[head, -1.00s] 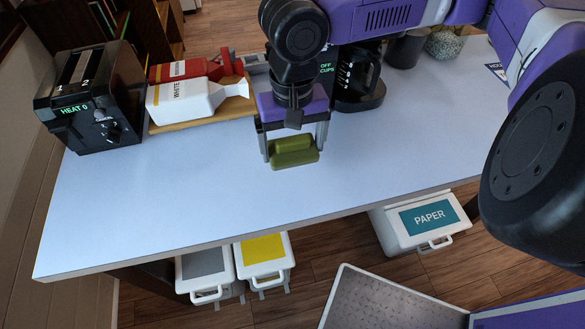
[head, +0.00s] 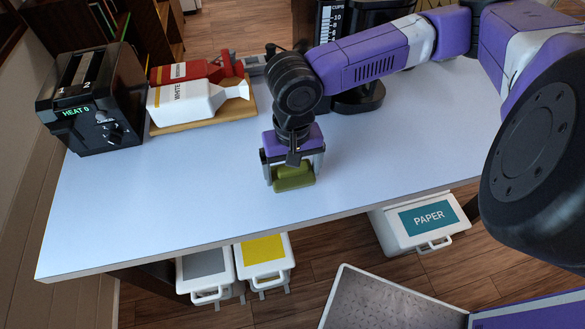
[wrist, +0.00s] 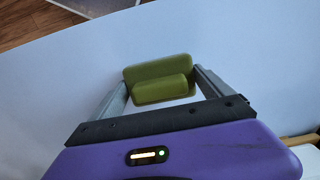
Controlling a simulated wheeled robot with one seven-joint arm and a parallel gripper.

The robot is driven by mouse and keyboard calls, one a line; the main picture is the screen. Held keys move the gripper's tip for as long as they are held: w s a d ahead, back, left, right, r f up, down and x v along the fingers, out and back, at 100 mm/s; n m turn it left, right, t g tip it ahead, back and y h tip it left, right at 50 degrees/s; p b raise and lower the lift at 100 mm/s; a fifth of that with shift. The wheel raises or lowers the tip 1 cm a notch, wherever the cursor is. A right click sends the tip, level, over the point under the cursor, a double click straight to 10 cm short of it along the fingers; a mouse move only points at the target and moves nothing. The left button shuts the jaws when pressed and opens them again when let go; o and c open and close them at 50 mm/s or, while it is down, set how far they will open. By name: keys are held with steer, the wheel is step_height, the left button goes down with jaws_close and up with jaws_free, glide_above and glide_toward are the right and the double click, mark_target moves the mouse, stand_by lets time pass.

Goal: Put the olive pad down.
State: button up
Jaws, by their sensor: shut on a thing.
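The olive pad (head: 294,179) is a small rounded green block with a stepped shape. It is between the fingers of my gripper (head: 294,172), which is shut on it. In the head view the pad is low over the front middle of the pale table (head: 190,190); whether its underside touches the top cannot be told. In the wrist view the pad (wrist: 158,80) sits between the two grey fingers (wrist: 160,92), with bare table around it.
A black toaster (head: 95,100) stands at the table's left. A white carton (head: 190,102) and a red carton (head: 190,70) lie on a wooden board (head: 205,119). A coffee maker (head: 360,95) is behind my arm. The left front table is clear. Bins, including a paper bin (head: 420,220), stand below.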

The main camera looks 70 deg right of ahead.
steer(key=shift+f, duration=0.3)
steer(key=o, duration=1.8)
steer(key=shift+c, duration=0.2)
steer(key=shift+b, duration=0.35)
